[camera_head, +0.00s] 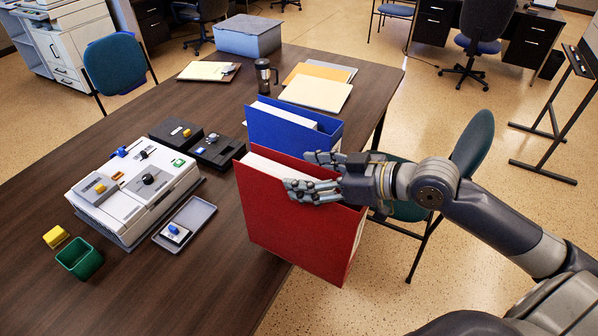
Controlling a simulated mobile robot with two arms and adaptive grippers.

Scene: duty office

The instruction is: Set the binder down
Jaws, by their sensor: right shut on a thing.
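The red binder (290,220) is upright with white pages showing at its top, at the table's right edge. Its right part reaches past the edge over the floor. I cannot tell whether its bottom touches the table. My right gripper (318,175) is shut on the red binder's upper right side. A blue binder (290,130) stands upright just behind the red one on the dark wooden table (215,285). My left gripper is not in view.
A white device with knobs (150,190), a grey tray (200,215), black boxes (217,150) and a green cup (80,258) are left of the binders. A chair (473,145) stands right of the table. The near tabletop is clear.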

